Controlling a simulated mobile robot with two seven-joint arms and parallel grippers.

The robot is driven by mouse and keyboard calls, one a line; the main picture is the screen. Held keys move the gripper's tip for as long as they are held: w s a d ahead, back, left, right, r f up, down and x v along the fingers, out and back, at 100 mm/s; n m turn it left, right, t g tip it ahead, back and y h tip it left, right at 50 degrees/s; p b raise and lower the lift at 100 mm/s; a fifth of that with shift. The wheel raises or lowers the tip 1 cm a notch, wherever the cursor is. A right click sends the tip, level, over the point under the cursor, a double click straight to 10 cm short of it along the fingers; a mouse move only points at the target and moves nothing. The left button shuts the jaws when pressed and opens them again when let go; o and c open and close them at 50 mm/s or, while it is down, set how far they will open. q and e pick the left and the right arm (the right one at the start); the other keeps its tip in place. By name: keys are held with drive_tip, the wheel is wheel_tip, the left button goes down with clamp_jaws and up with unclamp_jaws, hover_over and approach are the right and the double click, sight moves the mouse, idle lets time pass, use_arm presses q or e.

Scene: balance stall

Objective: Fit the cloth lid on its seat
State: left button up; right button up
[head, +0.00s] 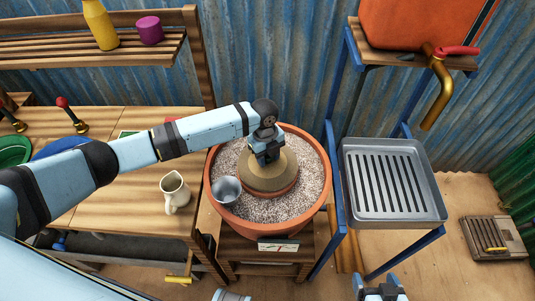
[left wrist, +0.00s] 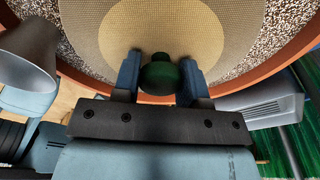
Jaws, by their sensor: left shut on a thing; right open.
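The cloth lid (head: 268,179) is a round tan disc over the middle of a terracotta pot filled with speckled grit. An orange-brown ring shows under its front edge, and I cannot tell whether the lid sits level on it. In the left wrist view the lid (left wrist: 160,25) fills the top, with a dark green knob (left wrist: 160,75) between the fingers. My left gripper (head: 266,156) is above the lid, shut on the knob; it also shows in the left wrist view (left wrist: 160,85). My right gripper (head: 379,288) is open and empty at the bottom edge, apart from the pot.
A metal cup (head: 226,190) stands in the grit at the left of the terracotta pot (head: 325,165). A cream jug (head: 174,192) stands on the wooden bench at left. A grey slotted tray (head: 392,222) is at right, below a brass tap (head: 437,95).

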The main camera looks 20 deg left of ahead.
use_arm(q)
drive_tip(key=shift+f, duration=0.3)
idle(0.7)
drive_tip(key=o, duration=1.5)
drive_tip(key=shift+o, duration=0.2)
drive_tip(key=shift+r, duration=0.15)
drive_tip(key=shift+r+p, duration=1.35)
drive_tip(key=shift+p, duration=0.25)
drive_tip(key=shift+r+p, duration=0.5)
